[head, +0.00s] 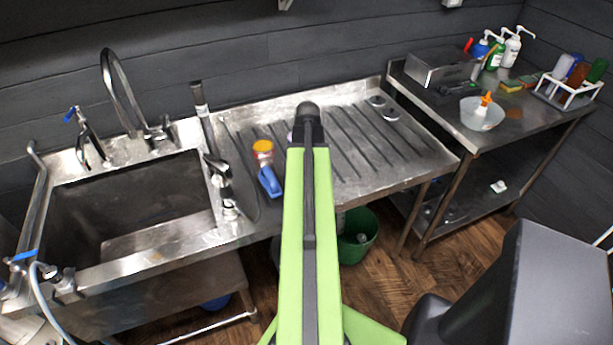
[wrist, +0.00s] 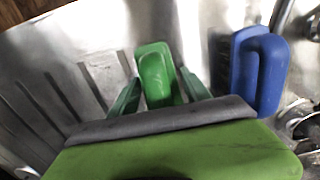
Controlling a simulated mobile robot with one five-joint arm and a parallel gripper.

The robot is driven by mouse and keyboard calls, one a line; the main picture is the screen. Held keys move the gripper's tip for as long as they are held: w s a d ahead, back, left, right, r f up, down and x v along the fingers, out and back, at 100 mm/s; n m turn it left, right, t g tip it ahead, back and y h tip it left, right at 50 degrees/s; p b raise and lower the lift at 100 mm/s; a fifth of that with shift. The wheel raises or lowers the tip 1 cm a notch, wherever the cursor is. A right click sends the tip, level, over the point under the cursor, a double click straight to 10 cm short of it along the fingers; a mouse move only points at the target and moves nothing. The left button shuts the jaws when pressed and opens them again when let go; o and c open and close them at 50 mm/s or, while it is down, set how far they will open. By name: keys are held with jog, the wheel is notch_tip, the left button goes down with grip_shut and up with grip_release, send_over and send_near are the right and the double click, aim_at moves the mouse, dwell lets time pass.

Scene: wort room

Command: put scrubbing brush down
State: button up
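A green scrubbing brush (wrist: 155,76) sits between the two green fingers of my gripper (wrist: 158,84) in the wrist view. The fingers appear to press on its two sides. The metal drainboard (head: 355,150) lies below; I cannot tell whether the brush touches it. In the head view my arm hides the gripper and this brush. A blue brush (wrist: 258,68) with a loop handle lies right of my gripper in the wrist view, apart from it. It also shows in the head view (head: 269,182), left of my arm.
An orange-topped container (head: 263,150) stands behind the blue brush. The sink (head: 130,205) and its taps are at left. Two small metal discs (head: 383,107) lie at the drainboard's back right. A side table (head: 497,132) with bottles stands at right. The drainboard's right part is largely clear.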

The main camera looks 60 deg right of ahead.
jog(key=shift+o, duration=1)
jog(key=shift+r, duration=0.15)
notch_tip(320, 180, up, 12)
jog(key=p, duration=1.2)
jog(key=shift+d+r, duration=0.1)
jog(key=shift+r, duration=0.05)
